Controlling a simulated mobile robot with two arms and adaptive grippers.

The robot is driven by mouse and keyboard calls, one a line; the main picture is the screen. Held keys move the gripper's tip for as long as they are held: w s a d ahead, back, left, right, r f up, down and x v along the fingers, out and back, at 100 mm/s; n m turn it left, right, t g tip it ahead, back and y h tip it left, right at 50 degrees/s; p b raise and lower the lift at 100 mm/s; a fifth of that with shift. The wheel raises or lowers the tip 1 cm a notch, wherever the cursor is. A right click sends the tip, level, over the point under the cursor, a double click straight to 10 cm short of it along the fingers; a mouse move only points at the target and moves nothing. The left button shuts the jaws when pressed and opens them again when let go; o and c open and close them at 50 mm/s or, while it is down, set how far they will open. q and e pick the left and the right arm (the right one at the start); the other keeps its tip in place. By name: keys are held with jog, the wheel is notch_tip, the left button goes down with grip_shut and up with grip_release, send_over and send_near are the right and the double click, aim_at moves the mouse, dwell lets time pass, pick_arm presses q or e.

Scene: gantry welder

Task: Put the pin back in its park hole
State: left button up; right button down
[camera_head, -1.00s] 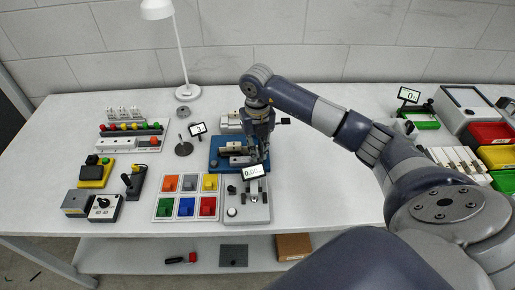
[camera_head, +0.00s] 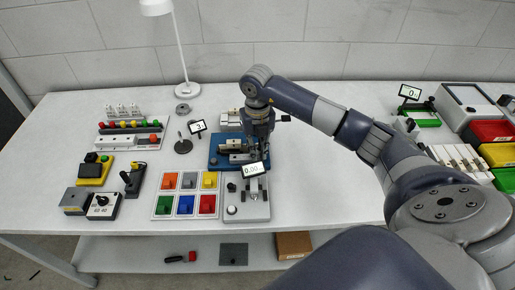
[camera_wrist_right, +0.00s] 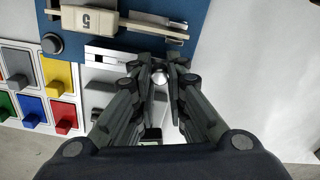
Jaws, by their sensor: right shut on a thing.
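My right gripper (camera_head: 261,150) points down at the right side of the blue base plate (camera_head: 216,160). In the right wrist view its fingers (camera_wrist_right: 158,68) are closed around a small, shiny round end, which I take to be the pin (camera_wrist_right: 160,78). Most of the pin is hidden by the fingers. The blue plate (camera_wrist_right: 205,12) carries a beige clamp-like part marked 5 (camera_wrist_right: 92,20) and a dark round knob (camera_wrist_right: 52,43). I cannot make out the park hole. My left gripper is not in view.
A grey unit (camera_head: 259,207) with a small display (camera_head: 254,169) stands in front of the blue plate. A tray of coloured blocks (camera_head: 187,194) is left of it. A lamp (camera_head: 187,90) stands behind.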

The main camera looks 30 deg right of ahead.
jog(key=c, duration=1.5)
grip_release()
jog(key=shift+r, duration=0.15)
notch_tip(320, 180, up, 12)
jog(key=shift+f, duration=0.1)
